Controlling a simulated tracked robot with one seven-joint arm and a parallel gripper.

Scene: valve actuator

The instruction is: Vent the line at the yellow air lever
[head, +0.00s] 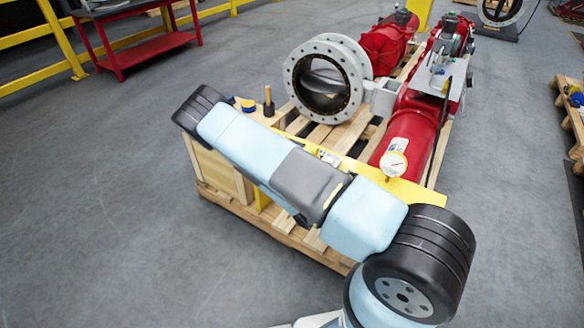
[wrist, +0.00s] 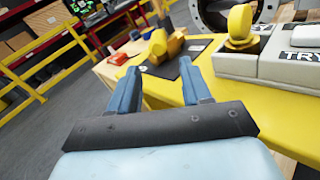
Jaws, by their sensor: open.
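My gripper (wrist: 157,82) is open and empty in the wrist view, its two blue fingers pointing over the edge of a yellow plate and a wooden top. A yellow lever-like part (wrist: 165,46) lies beyond the fingertips, apart from them. A yellow knob or handle (wrist: 240,24) stands upright on a grey box to the right of the fingers. I cannot tell for sure which of the two is the air lever. In the head view my arm crosses in front of the pallet and hides my gripper and the levers.
A grey flanged valve (head: 350,47) and a red actuator cylinder (head: 414,136) sit on a wooden pallet. A white gauge (head: 393,165) stands at the yellow plate (head: 418,192). A small red object (wrist: 118,58) lies left of the fingertips. Open grey floor lies left of the pallet.

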